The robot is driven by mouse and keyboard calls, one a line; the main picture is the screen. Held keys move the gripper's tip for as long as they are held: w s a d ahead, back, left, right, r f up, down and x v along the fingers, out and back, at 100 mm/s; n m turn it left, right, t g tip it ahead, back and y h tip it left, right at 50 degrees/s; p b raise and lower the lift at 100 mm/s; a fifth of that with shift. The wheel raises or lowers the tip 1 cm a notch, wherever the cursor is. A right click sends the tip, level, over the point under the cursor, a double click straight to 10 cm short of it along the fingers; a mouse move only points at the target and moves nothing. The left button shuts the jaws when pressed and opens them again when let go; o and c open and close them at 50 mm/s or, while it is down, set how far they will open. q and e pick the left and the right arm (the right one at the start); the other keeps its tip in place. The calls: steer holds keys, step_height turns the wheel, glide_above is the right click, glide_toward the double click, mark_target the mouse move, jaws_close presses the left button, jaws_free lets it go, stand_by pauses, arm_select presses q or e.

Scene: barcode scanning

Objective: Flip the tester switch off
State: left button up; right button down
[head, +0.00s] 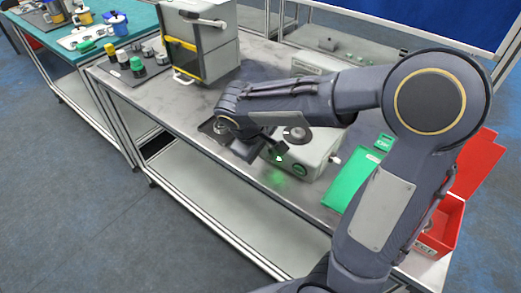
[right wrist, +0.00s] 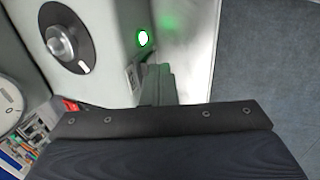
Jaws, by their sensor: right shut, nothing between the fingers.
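The tester is a light grey box (head: 318,150) on the bench, with a black dial with a silver knob (head: 296,134) on top. The dial also shows in the right wrist view (right wrist: 65,43). A green lamp (right wrist: 143,38) glows near the tester's edge and casts green light on the bench. My right gripper (right wrist: 158,72) is shut and empty, close against the tester beside a small labelled plate (right wrist: 132,77). In the head view it is at the tester's left end, partly hidden by my arm. The switch itself cannot be made out. My left gripper is out of view.
A green flat case (head: 355,182) lies right of the tester, and a red open bin (head: 440,222) stands farther right. A grey cabinet with a yellow frame (head: 215,65) stands at the back left. Bench surface (head: 185,100) left of my wrist is clear.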

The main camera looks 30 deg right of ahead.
steer(key=shift+d+r, duration=0.1)
steer(key=shift+d, duration=0.1)
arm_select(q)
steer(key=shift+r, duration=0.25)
arm_select(e)
steer(key=shift+r, duration=0.1)
steer(key=shift+r+p, duration=0.5)
steer(key=shift+r, duration=0.25)
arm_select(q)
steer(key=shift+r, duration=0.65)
